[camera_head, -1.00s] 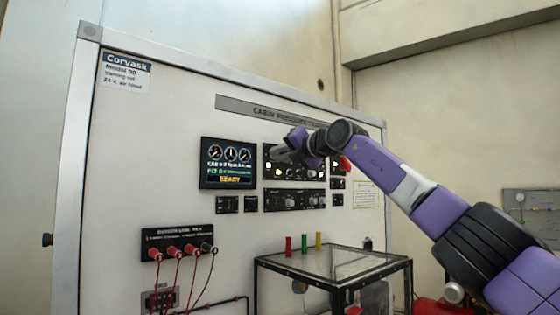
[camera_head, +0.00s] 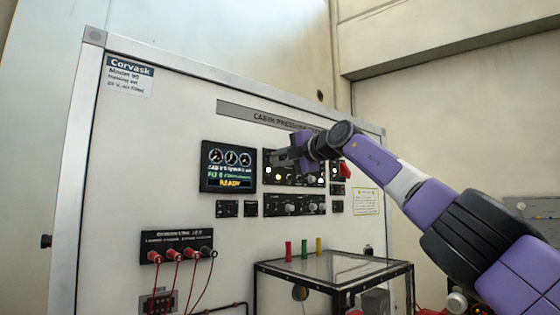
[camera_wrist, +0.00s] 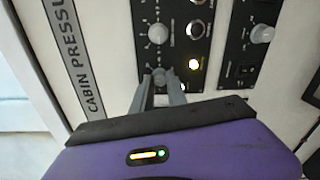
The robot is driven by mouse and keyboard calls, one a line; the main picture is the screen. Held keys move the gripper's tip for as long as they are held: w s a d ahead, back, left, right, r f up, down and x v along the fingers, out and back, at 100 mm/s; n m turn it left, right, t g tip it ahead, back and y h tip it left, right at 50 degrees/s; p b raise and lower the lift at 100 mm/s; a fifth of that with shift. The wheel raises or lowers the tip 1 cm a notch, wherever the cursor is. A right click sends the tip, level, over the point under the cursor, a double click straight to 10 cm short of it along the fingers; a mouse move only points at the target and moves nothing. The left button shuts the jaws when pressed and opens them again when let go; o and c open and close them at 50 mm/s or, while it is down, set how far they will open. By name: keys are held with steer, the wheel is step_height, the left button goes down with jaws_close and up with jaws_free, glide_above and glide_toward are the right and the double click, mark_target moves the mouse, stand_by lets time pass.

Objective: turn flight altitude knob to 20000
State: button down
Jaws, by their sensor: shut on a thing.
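The black control panel with knobs (camera_head: 310,178) is on the white trainer board, partly hidden behind my gripper. In the wrist view my gripper (camera_wrist: 161,76) has its two grey fingers closed around a small grey knob (camera_wrist: 159,74) on this panel. In the head view my gripper (camera_head: 282,158) is at the panel's upper left. The labels around the knob are too small to read, so its setting cannot be told. Another round knob (camera_wrist: 158,33) is beside the held one. The display (camera_head: 229,167) shows three dials and a yellow READY line.
Lit round indicators (camera_wrist: 194,64) are beside the held knob. A second black panel with knobs (camera_head: 294,204) is below. A glass-topped stand (camera_head: 345,266) stands in front of the board. Red leads hang from a socket strip (camera_head: 177,240) at lower left.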

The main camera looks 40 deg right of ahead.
steer(key=shift+d, duration=0.1)
stand_by(0.3)
steer(key=c, duration=1.3)
jaws_free()
steer(key=shift+s+f, duration=0.1)
steer(key=shift+s+b, duration=0.3)
steer(key=shift+b, duration=0.25)
steer(key=s+b, duration=0.2)
steer(key=s, duration=0.1)
steer(key=s+b, duration=0.3)
steer(key=s, duration=0.1)
steer(key=shift+d+r, duration=0.1)
steer(key=shift+r, duration=0.1)
